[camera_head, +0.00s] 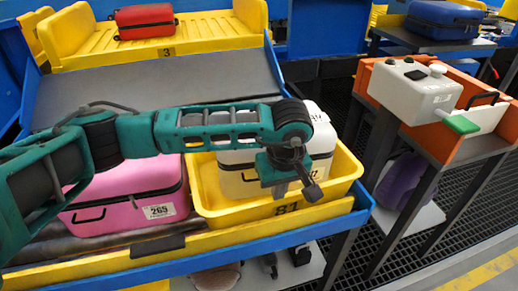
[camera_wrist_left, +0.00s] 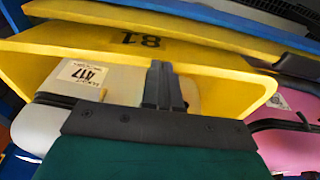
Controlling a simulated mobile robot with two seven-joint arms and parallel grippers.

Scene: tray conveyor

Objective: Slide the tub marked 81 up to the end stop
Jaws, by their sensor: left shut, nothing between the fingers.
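The yellow tub marked 81 (camera_head: 235,216) stands on the conveyor's right part, with a white case (camera_head: 240,184) inside it. In the left wrist view the tub's marked wall (camera_wrist_left: 100,40) runs across the top, and the white case (camera_wrist_left: 122,84) carries a label reading 417. My left gripper (camera_head: 312,191) is shut and empty. It points down over the tub's front right part, close to the front wall; contact cannot be told. Its fingers also show in the left wrist view (camera_wrist_left: 162,84), in front of the case. I cannot clearly make out the end stop. My right gripper is not in view.
A pink case labelled 265 (camera_head: 125,205) stands left of the tub, close to it. A black block (camera_head: 157,246) sits on the front rail. A yellow tray (camera_head: 150,42) with a red case (camera_head: 146,21) is behind.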

